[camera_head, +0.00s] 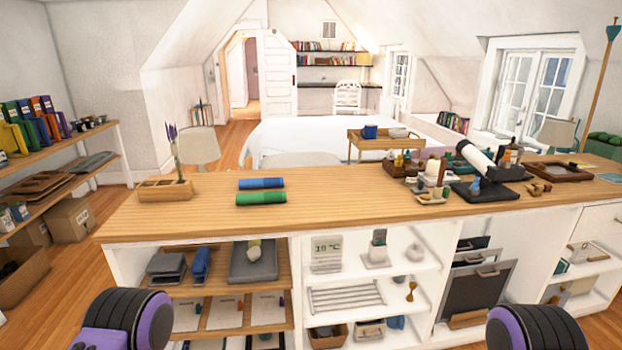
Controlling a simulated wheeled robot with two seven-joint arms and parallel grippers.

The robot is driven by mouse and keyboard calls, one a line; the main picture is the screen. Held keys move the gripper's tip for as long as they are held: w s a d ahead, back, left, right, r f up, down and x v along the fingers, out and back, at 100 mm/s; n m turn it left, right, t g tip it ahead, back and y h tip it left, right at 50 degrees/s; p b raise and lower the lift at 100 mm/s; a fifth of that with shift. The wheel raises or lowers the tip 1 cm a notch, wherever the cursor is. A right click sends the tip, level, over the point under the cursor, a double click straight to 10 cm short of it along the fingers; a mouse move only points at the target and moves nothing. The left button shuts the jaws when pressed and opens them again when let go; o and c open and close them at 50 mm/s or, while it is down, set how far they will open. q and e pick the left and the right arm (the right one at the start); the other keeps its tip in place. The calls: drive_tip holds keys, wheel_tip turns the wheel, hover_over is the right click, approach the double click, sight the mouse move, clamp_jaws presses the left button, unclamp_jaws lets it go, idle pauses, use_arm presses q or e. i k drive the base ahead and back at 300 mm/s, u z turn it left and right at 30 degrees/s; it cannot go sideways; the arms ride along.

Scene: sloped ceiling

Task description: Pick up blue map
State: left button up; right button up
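A blue roll (261,183), which looks like the blue map, lies on its side on the wooden counter top (330,202), left of the middle. A green roll (261,198) lies parallel to it, just on the near side, with a narrow strip of wood between them. Nothing covers the blue roll. Purple and black links of my arms show at the bottom left and bottom right edges, below the counter top. Neither gripper is in view.
A wooden block with a purple flower (166,188) stands on the counter's left end. A white telescope-like tube (477,158) and several small items crowd the right side. The counter around the rolls is clear. Open shelves below hold trays and boxes.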

sight(266, 181)
drive_tip(key=z, duration=0.15)
drive_tip(key=i, duration=0.9)
drive_tip(key=u, duration=0.3)
